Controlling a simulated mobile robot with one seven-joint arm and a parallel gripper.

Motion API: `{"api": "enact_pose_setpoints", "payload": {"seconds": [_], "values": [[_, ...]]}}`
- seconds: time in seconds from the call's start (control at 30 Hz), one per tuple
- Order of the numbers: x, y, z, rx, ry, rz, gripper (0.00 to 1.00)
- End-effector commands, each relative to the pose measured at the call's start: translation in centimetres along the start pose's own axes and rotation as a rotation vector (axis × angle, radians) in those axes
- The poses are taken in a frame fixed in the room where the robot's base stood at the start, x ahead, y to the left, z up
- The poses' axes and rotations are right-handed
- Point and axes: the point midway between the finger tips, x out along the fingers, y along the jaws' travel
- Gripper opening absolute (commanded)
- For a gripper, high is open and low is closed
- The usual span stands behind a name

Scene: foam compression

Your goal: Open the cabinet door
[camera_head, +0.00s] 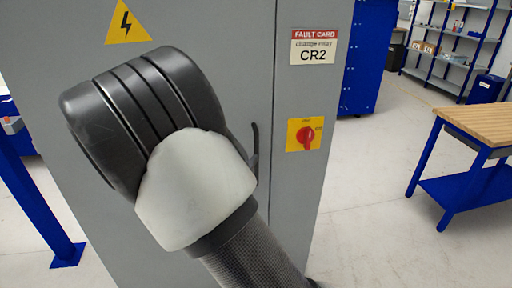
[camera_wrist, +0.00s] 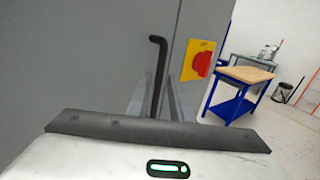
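The grey cabinet door (camera_head: 222,50) fills the left and middle of the head view, with a seam on its right side. It looks shut, flush with the neighbouring panel. Its dark bent handle (camera_wrist: 157,75) stands upright in the wrist view; only a bit of the handle (camera_head: 255,135) shows beside my arm in the head view. My gripper (camera_wrist: 158,85) has its two grey fingers apart, one on each side of the handle, with gaps visible. I cannot tell whether either finger touches it. In the head view my arm hides the gripper.
A red rotary switch on a yellow plate (camera_head: 304,134) sits right of the seam, below a fault card (camera_head: 314,47). A wood-topped blue workbench (camera_head: 470,130) stands to the right, with shelves (camera_head: 455,50) behind. Floor between cabinet and bench is clear.

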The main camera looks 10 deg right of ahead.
Motion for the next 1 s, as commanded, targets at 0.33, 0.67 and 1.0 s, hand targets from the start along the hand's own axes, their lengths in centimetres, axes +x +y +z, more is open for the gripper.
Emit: {"api": "enact_pose_setpoints", "payload": {"seconds": [0.33,0.67,1.0], "values": [[6.3,-0.1,0.0,-0.001,0.001,-0.002,0.2],[7.7,0.0,0.0,0.0,0.001,0.0,0.2],[7.7,0.0,0.0,0.0,0.001,0.0,0.0]]}}
